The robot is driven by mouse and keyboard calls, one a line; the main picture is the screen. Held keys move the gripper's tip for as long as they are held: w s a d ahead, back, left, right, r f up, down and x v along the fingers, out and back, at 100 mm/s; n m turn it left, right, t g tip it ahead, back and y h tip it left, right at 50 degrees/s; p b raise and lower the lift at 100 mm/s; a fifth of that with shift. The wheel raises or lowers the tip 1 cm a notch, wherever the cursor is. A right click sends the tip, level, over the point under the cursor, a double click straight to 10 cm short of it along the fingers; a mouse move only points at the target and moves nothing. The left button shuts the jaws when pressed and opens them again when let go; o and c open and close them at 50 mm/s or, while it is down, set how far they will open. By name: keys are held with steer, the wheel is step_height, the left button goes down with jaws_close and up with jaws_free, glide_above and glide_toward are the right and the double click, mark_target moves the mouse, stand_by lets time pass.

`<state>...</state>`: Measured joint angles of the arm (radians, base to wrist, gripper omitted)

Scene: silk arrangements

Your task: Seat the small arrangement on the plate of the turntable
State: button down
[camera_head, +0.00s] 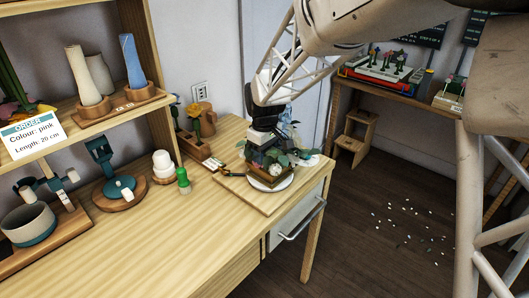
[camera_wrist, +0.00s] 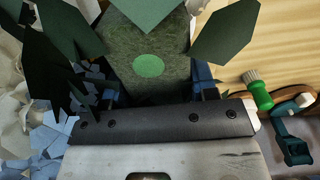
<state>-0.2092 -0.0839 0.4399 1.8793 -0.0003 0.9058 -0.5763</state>
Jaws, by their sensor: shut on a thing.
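The small arrangement (camera_head: 273,169) has dark green leaves, a pale flower and a brown base. My gripper (camera_head: 266,148) comes down on it from above and is shut on it. In the wrist view, a mottled green block with a bright green dot, part of the arrangement (camera_wrist: 150,45), sits between the fingers of my gripper (camera_wrist: 145,90). The arrangement is over a round white plate (camera_head: 285,184) on a wooden board, apparently the turntable. Only the front rim of the plate shows. I cannot tell whether the base touches it.

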jaws_free()
steer(key=shift+f, duration=0.1)
stand_by(0.5)
steer(key=shift+r, duration=3.5)
step_height(320, 180, up, 8)
steer(key=shift+f, duration=0.1)
